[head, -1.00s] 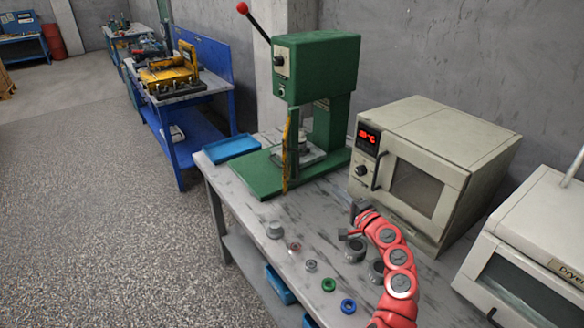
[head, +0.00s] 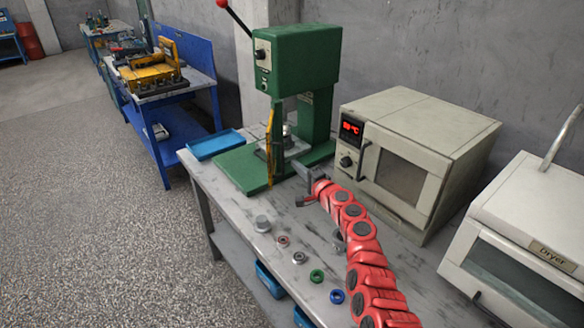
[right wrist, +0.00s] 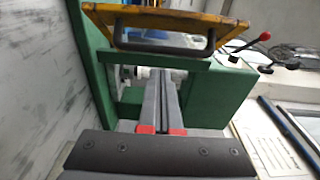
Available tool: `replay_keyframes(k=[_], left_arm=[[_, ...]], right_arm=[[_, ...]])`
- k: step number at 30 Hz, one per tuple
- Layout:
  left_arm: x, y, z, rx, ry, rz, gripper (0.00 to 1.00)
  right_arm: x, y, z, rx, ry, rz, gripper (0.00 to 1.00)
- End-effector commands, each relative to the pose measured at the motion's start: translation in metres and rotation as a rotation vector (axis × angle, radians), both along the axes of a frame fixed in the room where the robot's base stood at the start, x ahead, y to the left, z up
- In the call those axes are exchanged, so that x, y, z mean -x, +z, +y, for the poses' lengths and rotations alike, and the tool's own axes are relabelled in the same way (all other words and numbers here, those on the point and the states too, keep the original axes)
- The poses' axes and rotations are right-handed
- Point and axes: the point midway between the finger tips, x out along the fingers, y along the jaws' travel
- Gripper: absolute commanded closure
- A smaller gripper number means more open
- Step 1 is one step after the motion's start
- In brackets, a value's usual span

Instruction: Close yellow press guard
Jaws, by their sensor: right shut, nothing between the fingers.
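The green press (head: 304,62) stands at the back of the grey workbench. Its yellow guard (head: 270,148) shows almost edge-on at the press's left front, swung out from the work area. In the right wrist view the yellow guard (right wrist: 206,20) spans the top, with its dark handle (right wrist: 163,47) facing me. My right gripper (head: 297,168) is shut and empty, just right of the press base, pointing toward the press. In the right wrist view its fingers (right wrist: 160,75) lie together below the handle, and I see no contact with it. My left gripper is not in view.
A beige oven (head: 420,150) with a red display stands right of the press, close to my right arm. A dryer (head: 530,240) is farther right. Small rings and metal parts (head: 299,258) lie at the bench front. A blue tray (head: 214,145) lies left of the press.

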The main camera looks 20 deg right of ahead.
Motion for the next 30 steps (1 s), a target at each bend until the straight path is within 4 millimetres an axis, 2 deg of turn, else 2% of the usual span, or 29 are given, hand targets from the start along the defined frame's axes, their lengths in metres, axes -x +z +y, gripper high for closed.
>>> replay_keyframes(k=[6, 20, 25, 30], left_arm=[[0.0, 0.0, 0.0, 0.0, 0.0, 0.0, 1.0], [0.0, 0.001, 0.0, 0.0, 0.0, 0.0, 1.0], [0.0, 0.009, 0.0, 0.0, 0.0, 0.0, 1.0], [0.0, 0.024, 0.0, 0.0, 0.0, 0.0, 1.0]], right_arm=[[-0.01, 0.001, 0.015, 0.002, -0.002, -0.001, 1.0], [-0.011, 0.001, 0.017, 0.001, -0.007, 0.0, 1.0], [-0.012, 0.001, 0.027, 0.0, -0.045, 0.003, 1.0], [-0.013, 0.003, 0.046, -0.001, -0.129, 0.003, 1.0]])
